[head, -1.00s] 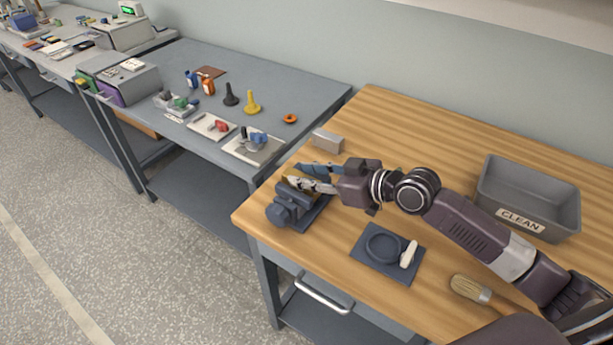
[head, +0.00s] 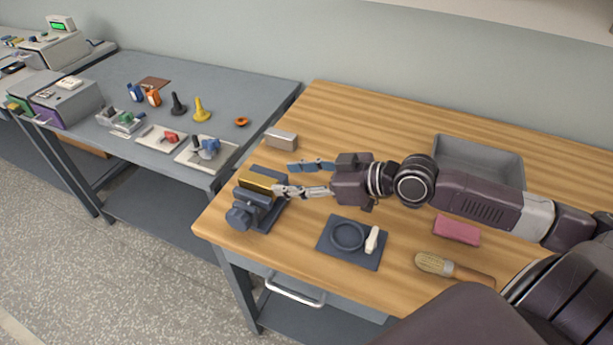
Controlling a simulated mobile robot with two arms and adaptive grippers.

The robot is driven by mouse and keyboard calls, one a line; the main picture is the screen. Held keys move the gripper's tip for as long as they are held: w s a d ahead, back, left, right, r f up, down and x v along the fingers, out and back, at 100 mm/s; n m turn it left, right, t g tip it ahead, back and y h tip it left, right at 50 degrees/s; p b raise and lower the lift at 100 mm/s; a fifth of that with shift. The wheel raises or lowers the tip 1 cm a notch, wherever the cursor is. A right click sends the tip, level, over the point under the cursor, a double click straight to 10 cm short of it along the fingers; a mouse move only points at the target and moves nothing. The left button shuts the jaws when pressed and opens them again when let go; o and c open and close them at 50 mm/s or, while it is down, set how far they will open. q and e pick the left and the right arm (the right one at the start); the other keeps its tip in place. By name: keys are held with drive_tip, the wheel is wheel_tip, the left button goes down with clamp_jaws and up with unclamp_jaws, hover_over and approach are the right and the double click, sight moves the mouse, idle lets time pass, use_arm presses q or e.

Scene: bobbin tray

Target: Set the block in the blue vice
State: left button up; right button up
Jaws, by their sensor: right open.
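The blue-grey vice (head: 240,217) stands at the left front corner of the wooden bench. A gold-coloured block (head: 262,175) sits at the top of the vice, seemingly between its jaws; its lower part is hidden. My right gripper (head: 283,178) is just right of the vice. Its two fingers are spread and empty, their tips pointing left, with the nearer fingertip close to the block's right side. I cannot tell whether that tip touches the vice. My left gripper is out of view.
A small grey block (head: 282,141) stands behind the vice. A dark mat (head: 334,257) holds a ring-shaped dish and a white piece. A brush (head: 435,264), a pink sponge (head: 456,231) and a grey bin (head: 478,150) lie to the right. A grey bench (head: 240,95) with fixtures is at left.

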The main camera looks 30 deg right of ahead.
drive_tip(key=v, duration=0.3)
drive_tip(key=shift+s+d+r, duration=0.15)
drive_tip(key=shift+s+d, duration=0.05)
drive_tip(key=shift+s, duration=0.1)
drive_tip(key=shift+r, duration=0.1)
idle(0.3)
